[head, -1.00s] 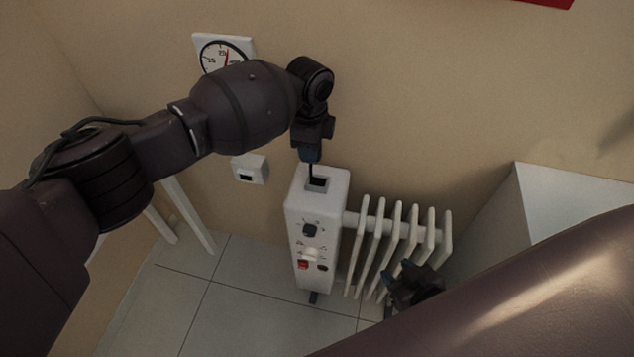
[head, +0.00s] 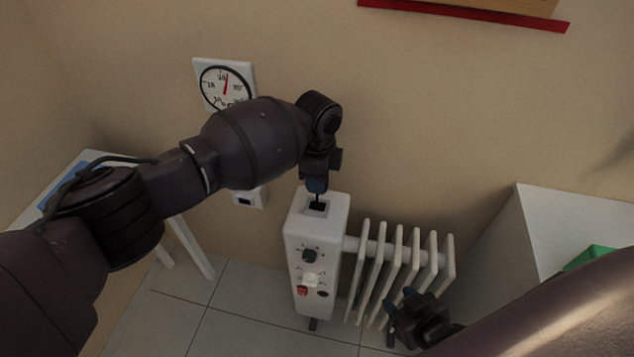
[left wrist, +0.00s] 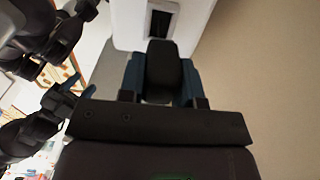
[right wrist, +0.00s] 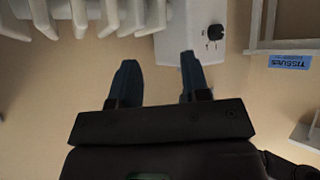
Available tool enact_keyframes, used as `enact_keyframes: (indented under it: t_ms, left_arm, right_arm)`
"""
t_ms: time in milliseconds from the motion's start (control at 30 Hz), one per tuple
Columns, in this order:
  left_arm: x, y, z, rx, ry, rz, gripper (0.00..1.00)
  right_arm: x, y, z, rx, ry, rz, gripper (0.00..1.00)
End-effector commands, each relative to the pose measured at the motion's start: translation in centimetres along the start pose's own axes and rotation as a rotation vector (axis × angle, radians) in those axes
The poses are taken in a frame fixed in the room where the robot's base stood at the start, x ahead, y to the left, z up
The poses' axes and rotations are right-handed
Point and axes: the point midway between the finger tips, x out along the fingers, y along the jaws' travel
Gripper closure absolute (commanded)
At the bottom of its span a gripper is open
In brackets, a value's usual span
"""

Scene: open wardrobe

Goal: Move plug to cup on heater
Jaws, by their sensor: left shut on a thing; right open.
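The white heater (head: 303,263) stands by the wall, with a dark square cup (head: 318,206) in its top. In the left wrist view the cup shows as a dark slot (left wrist: 160,22) beyond the fingertips. My left gripper (head: 316,187) points down just above the cup, shut on the black plug (left wrist: 163,70), which sits between its blue fingers. I cannot tell whether the plug's lower end is inside the cup. My right gripper (head: 402,301) is open and empty in front of the heater's fins; its blue fingers (right wrist: 158,68) are spread apart.
White fins (head: 400,265) extend right from the heater. A wall dial (head: 225,84) and a small white socket box (head: 252,197) are left of my left gripper. A white table (head: 75,175) stands at the left. A white cabinet (head: 560,220) stands at the right.

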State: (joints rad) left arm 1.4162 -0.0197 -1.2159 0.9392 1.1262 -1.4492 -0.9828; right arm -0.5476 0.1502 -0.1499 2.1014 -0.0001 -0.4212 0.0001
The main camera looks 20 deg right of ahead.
Motion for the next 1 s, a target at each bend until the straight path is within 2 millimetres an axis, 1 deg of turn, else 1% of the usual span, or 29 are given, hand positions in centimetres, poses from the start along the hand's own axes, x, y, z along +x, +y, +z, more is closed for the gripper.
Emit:
enact_keyframes:
  t_ms: [33, 300, 500, 767, 1000]
  left_arm:
    - [0.6, 0.1, -0.1, 0.000, 0.003, 0.003, 0.97]
    - [2.7, 0.1, -0.1, 0.000, 0.004, 0.005, 0.97]
    - [3.9, 0.0, 0.0, 0.000, 0.003, 0.003, 0.97]
    - [4.1, 0.0, 0.0, 0.000, 0.001, 0.000, 0.97]
    - [4.1, 0.0, 0.0, 0.000, 0.000, 0.000, 0.97]
  right_arm:
    - [0.1, 0.0, 0.3, 0.000, -0.004, -0.001, 0.57]
    - [0.4, -0.2, 1.4, -0.001, -0.022, -0.003, 0.57]
    - [0.7, -0.1, 1.5, -0.003, -0.023, -0.004, 0.57]
    - [1.0, 0.0, 0.4, -0.008, 0.001, -0.005, 0.57]
    - [0.9, 0.0, 0.7, -0.008, -0.005, -0.004, 0.57]
